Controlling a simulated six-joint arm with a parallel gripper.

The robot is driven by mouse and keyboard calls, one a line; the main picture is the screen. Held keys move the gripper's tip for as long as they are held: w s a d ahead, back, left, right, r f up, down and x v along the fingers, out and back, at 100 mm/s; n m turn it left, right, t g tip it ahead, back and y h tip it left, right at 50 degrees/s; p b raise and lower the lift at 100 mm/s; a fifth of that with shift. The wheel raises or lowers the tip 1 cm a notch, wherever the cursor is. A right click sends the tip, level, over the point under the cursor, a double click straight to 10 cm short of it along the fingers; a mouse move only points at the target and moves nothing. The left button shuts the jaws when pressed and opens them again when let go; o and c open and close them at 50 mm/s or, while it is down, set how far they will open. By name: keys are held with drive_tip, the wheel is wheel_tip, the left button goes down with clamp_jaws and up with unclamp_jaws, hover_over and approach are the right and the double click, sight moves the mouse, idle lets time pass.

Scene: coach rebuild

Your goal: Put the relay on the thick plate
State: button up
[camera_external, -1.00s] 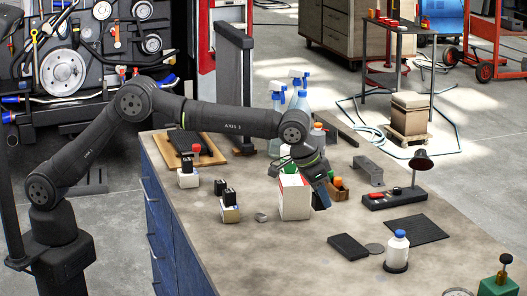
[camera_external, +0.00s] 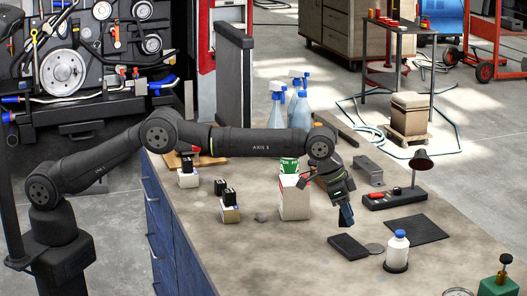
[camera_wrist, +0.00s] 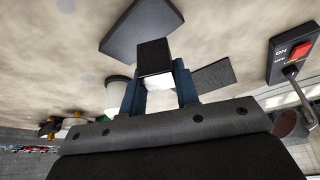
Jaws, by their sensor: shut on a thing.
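My gripper (camera_external: 346,217) is shut on a small block, black on one face and white on another, which appears to be the relay (camera_wrist: 153,56). In the wrist view it sits between the two blue fingers (camera_wrist: 155,90). In the external view I cannot make it out clearly from the fingers. The thick plate (camera_external: 348,246) is a dark rectangular slab lying flat on the bench, just below the fingertips in the picture. It also shows in the wrist view (camera_wrist: 125,33), partly behind the held block. The block appears held above the bench, apart from the plate.
A white bottle with a blue cap (camera_external: 397,247) stands in front. A white box (camera_external: 293,200) stands left of the gripper. A lamp and switch box (camera_external: 395,199) are behind right.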

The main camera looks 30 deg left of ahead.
sight(347, 227)
drive_tip(key=shift+w+f, duration=0.15)
drive_tip(key=shift+f, duration=1.9)
drive_tip(key=shift+f, duration=0.2)
drive_tip(key=o, duration=1)
drive_tip(key=shift+c, duration=0.2)
drive_tip(key=v, duration=1.2)
drive_tip(key=shift+r, duration=0.15)
